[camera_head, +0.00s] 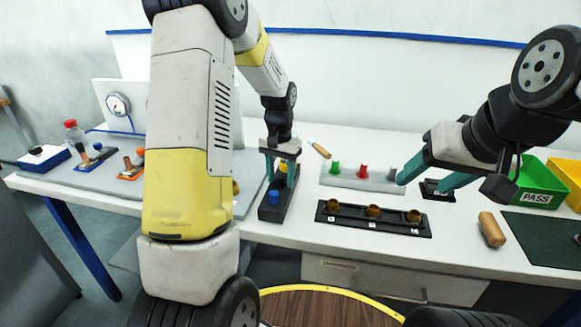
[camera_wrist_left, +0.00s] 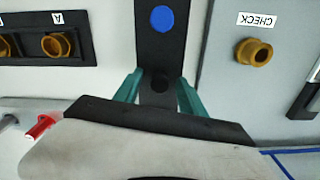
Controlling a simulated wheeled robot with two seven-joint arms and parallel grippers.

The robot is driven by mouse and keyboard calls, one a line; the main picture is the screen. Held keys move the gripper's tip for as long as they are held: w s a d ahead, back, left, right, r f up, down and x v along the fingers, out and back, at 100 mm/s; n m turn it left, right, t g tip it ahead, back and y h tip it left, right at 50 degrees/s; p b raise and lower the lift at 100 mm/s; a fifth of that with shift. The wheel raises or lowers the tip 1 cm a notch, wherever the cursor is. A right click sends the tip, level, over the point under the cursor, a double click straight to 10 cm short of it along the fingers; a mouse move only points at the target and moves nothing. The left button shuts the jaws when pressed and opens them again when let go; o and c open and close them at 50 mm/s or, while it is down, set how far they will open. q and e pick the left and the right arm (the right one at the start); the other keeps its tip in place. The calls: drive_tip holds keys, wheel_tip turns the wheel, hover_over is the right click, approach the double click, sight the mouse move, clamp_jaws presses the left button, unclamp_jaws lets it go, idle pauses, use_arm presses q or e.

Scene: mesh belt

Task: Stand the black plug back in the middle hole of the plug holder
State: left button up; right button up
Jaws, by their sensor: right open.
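The plug holder (camera_head: 272,211) is a long black block near the table's front edge. A blue plug (camera_head: 274,197) stands at its near end, and it also shows in the left wrist view (camera_wrist_left: 162,19). A yellow plug (camera_head: 283,167) shows at the far end, behind my left fingers. My left gripper (camera_head: 281,177) points down over the holder's middle, its fingers apart, one on each side. Between them in the left wrist view is a dark round shape (camera_wrist_left: 160,82); black on black, I cannot tell whether it is the black plug or the hole. My right gripper (camera_head: 422,180) is open and empty.
A black tray (camera_head: 345,222) with several brass sockets lies right of the holder. Behind it a grey rack (camera_head: 350,183) carries green, red and grey pegs. A wooden block (camera_head: 491,229) and a green bin (camera_head: 538,186) are at the right. A grey panel (camera_wrist_left: 232,75) adjoins the holder.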

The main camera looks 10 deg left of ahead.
sight(281, 176)
use_arm(q)
drive_tip(key=shift+r, duration=3.9)
